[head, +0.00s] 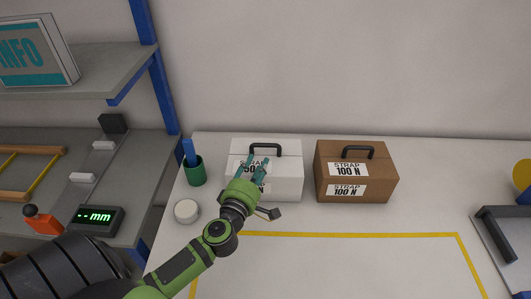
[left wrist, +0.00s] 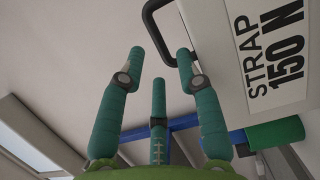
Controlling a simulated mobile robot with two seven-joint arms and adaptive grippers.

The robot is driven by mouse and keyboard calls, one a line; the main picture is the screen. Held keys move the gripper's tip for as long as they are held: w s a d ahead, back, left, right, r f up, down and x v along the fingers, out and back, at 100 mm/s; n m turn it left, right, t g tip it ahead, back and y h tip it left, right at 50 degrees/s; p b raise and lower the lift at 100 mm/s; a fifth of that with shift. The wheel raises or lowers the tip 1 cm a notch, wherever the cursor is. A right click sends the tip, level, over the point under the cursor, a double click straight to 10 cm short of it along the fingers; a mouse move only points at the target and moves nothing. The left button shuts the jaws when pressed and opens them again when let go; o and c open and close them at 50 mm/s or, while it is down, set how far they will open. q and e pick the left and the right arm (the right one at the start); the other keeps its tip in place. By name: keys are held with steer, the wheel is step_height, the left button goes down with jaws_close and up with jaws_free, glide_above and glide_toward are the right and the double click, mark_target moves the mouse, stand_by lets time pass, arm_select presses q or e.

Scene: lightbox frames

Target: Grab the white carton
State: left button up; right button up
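The white carton (head: 290,180) stands on the white table, with a dark handle (head: 265,143) on top and a label reading STRAP 150 N, partly hidden by my left gripper. My left gripper (head: 254,166) is in front of the carton, its teal fingers spread and empty. In the left wrist view the carton (left wrist: 214,45) fills the upper right and its handle (left wrist: 149,22) lies just beyond the fingertips (left wrist: 158,62). One fingertip overlaps the handle's end; I cannot tell whether they touch. My right gripper is not in view.
A brown carton (head: 381,182) labelled 100 N stands to the right. A green cup (head: 195,174) with a blue item and a round white container (head: 187,211) stand to the left. A grey shelf (head: 95,70) is at far left. The table inside the yellow line (head: 350,235) is clear.

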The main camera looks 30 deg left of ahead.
mark_target(265, 145)
arm_select(q)
steer(key=shift+w+r, duration=0.15)
steer(key=shift+w, duration=0.1)
steer(key=shift+w+a+r+p, duration=0.2)
steer(key=shift+w, duration=0.3)
steer(key=shift+w+a+r+p, duration=0.15)
steer(key=shift+w+r+p, duration=0.05)
steer(key=shift+w, duration=0.3)
steer(key=x, duration=0.3)
steer(key=shift+w+a+f, duration=0.2)
steer(key=shift+w, duration=0.2)
jaws_close()
steer(key=shift+r, duration=0.3)
steer(key=shift+w+a, duration=0.1)
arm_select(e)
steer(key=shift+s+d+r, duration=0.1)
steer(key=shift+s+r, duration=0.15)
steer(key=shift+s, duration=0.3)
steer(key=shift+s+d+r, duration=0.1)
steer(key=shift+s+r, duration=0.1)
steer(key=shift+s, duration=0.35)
